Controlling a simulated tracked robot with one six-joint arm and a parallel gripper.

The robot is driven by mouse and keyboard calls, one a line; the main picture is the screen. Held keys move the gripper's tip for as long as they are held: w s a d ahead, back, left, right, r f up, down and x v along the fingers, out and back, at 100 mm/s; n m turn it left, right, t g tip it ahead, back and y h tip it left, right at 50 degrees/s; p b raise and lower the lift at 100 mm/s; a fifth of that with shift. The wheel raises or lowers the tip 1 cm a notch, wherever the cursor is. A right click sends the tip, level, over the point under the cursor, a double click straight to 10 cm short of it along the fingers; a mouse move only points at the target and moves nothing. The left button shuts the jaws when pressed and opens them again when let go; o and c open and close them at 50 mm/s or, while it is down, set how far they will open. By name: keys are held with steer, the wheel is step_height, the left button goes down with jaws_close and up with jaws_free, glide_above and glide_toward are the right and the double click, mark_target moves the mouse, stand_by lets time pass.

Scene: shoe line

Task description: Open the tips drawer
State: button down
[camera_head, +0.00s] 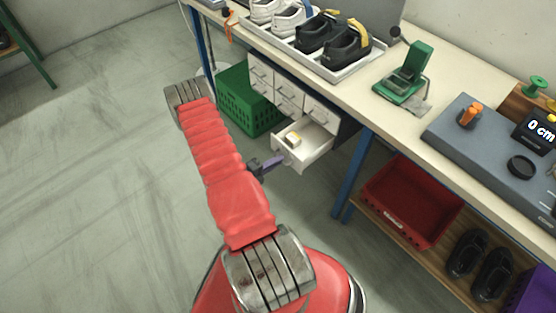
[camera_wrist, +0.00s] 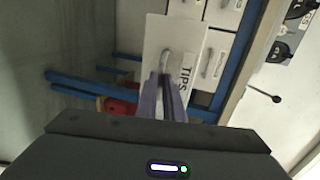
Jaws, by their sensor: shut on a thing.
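The tips drawer (camera_head: 309,144) is the lower right one of a white drawer unit (camera_head: 286,88) under the bench. It stands pulled out, and a small pale and yellow item (camera_head: 293,139) shows inside it. In the wrist view its white front (camera_wrist: 187,48) bears the label TIPS and a grey metal handle (camera_wrist: 164,62). My gripper (camera_head: 268,163) is at the drawer front. In the wrist view its two purple-grey fingers (camera_wrist: 164,97) are shut on the handle; the exact contact is partly hidden by the fingers.
A green crate (camera_head: 246,100) stands left of the drawer unit. A blue bench leg (camera_head: 353,175) is right of the open drawer, with a red bin (camera_head: 410,200) on the lower shelf beyond. A shoe tray (camera_head: 330,72) lies on the bench above. The floor in front is clear.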

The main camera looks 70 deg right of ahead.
steer(key=c, duration=1.9)
jaws_free()
steer(key=shift+s+f, duration=0.1)
steer(key=shift+s, duration=0.1)
steer(key=v, duration=1.4)
steer(key=shift+f, duration=0.1)
